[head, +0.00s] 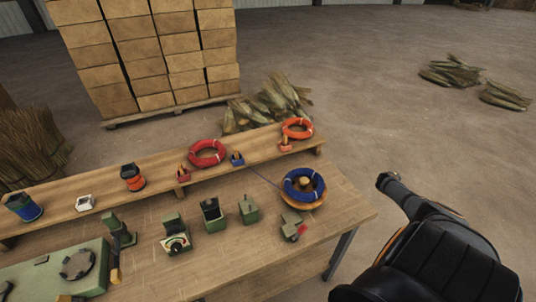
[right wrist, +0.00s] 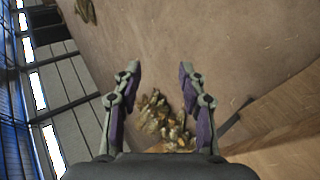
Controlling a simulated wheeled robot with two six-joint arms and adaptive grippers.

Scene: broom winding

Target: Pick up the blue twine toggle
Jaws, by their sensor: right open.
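A small blue piece (head: 237,158) sits at the front of the raised shelf; I take it for the blue twine toggle. A thin dark line of twine runs from it towards a blue coil (head: 290,195) on a round wooden disc at the table's right end. My right gripper (right wrist: 158,75) is open and empty in the right wrist view, with bare floor between its fingers. In the head view my right arm is at the lower right, right of the table and apart from the toggle. The right wrist view does not show the toggle. My left gripper is not in view.
A red coil (head: 207,146) and an orange coil (head: 297,122) lie on the shelf (head: 105,180). Green devices, including a dial box (head: 176,243), stand on the table (head: 250,262). Stacked boxes (head: 150,50) stand behind. Floor right of the table is open.

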